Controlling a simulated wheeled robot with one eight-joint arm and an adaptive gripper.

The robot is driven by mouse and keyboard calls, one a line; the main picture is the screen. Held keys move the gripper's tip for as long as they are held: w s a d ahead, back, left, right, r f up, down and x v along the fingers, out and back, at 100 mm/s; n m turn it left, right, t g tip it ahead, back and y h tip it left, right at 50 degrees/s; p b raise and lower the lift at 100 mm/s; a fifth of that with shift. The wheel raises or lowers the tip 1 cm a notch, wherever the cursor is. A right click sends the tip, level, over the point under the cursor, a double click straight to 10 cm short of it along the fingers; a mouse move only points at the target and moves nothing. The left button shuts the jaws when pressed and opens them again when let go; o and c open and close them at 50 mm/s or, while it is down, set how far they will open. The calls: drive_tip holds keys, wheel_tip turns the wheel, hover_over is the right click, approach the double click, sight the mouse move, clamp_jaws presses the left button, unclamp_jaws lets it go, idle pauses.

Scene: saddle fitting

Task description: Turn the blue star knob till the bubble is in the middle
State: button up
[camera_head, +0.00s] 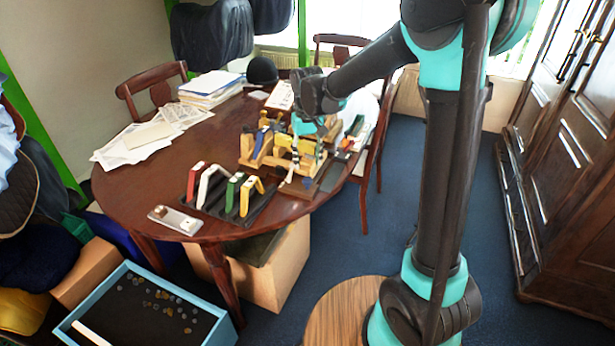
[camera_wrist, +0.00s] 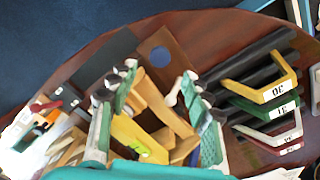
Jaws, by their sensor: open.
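A wooden fixture (camera_head: 258,152) stands on the oval table, partly hidden by my gripper. My gripper (camera_head: 307,158) is over its right part, pointing down. In the wrist view my gripper (camera_wrist: 157,80) is open, its two green-padded fingers well apart. A yellow piece (camera_wrist: 128,132) and wooden bars show between and below the fingers. A small bright yellow-green vial (camera_wrist: 141,149) lies on the yellow piece; its bubble is too small to make out. A blue part (camera_head: 258,142) shows on the fixture's left side in the head view.
A black rack (camera_head: 225,208) with red, white, green and yellow numbered angle pieces stands at the table's front. A metal plate (camera_head: 174,220) lies left of it. Papers (camera_head: 135,142) cover the left side. A brown board with a blue-grey disc (camera_wrist: 160,57) lies near my fingertips.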

sight(307, 179)
wheel_tip(307, 179, down, 7)
drive_tip(key=shift+r, duration=0.1)
drive_tip(key=shift+c, duration=0.5)
clamp_jaws()
drive_tip(key=n, duration=0.4)
drive_tip(key=shift+n, duration=0.4)
drive_tip(key=shift+o, duration=0.5)
unclamp_jaws()
wheel_tip(307, 179, up, 12)
